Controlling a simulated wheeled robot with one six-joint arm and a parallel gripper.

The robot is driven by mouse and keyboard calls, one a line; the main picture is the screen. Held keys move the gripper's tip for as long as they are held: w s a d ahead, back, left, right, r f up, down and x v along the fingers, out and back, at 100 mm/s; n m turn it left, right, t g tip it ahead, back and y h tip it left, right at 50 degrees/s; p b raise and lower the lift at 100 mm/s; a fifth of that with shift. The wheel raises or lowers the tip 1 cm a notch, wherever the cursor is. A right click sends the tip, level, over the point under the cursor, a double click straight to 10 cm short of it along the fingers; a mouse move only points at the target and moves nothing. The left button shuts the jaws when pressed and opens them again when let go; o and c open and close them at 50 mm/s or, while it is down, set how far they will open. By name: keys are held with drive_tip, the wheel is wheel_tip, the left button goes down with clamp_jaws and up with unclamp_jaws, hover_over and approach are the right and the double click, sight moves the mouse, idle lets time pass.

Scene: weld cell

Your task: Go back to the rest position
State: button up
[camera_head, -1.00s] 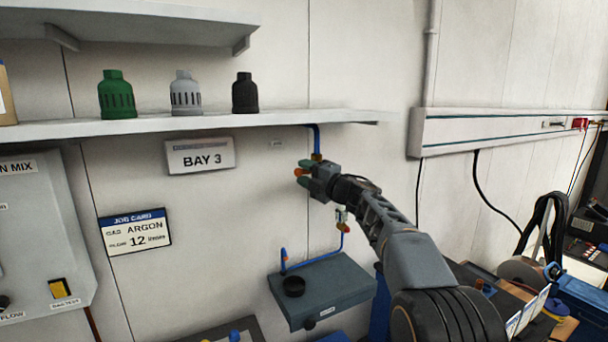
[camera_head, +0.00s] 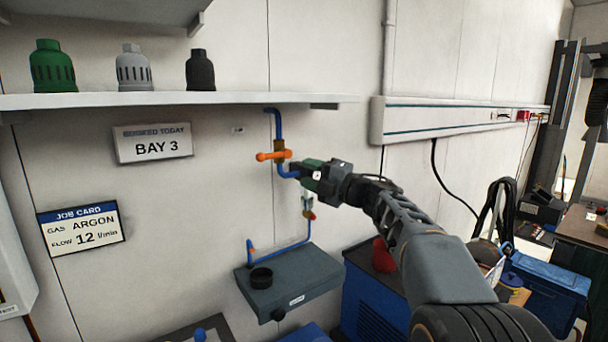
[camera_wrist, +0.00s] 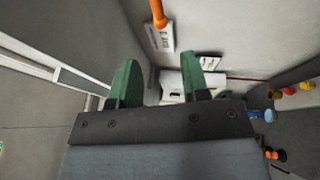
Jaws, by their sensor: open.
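My gripper (camera_head: 306,170) is open and empty in front of the wall, just right of and below the orange valve handle (camera_head: 273,156) in the head view. The handle lies about level across the blue pipe. In the wrist view, the two green fingers (camera_wrist: 158,82) stand apart with nothing between them. An orange bar, apparently the handle (camera_wrist: 158,12), shows beyond the fingertips at the top edge. My arm reaches in from the lower right. The gripper hides part of the blue pipe below the valve.
A shelf (camera_head: 230,99) with green, grey and black caps runs above left. A grey box (camera_head: 300,285) with a black cup (camera_head: 261,278) sits below the gripper. A blue cabinet (camera_head: 370,305) and a red object (camera_head: 384,255) are near my arm. A wall trunking (camera_head: 440,118) runs right.

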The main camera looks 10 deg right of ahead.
idle(0.3)
drive_tip(key=w+d+f+m+t+h, duration=0.45)
drive_tip(key=d+f+m+h, duration=0.25)
drive_tip(key=d+m+h, duration=0.45)
drive_tip(key=s+d+f+m+g+h, duration=0.2)
drive_tip(key=s+f+m+g+h, duration=0.3)
drive_tip(key=f+m, duration=0.5)
drive_tip(key=s+a+f+m+g, duration=0.25)
drive_tip(key=s+f, duration=0.25)
drive_tip(key=s, duration=0.3)
drive_tip(key=s+a+f+m+g, duration=0.1)
drive_tip(key=s+f+m+g, duration=0.35)
drive_tip(key=s, duration=0.35)
drive_tip(key=s+a+f+g+y, duration=0.1)
drive_tip(key=s+a+f, duration=0.1)
drive_tip(key=s, duration=0.4)
drive_tip(key=s+a+f+g+y, duration=0.1)
drive_tip(key=s+a+f, duration=0.1)
drive_tip(key=s+a, duration=0.2)
drive_tip(key=shift+s+a+f, duration=0.15)
drive_tip(key=shift+s+a, duration=0.25)
drive_tip(key=shift+s, duration=0.9)
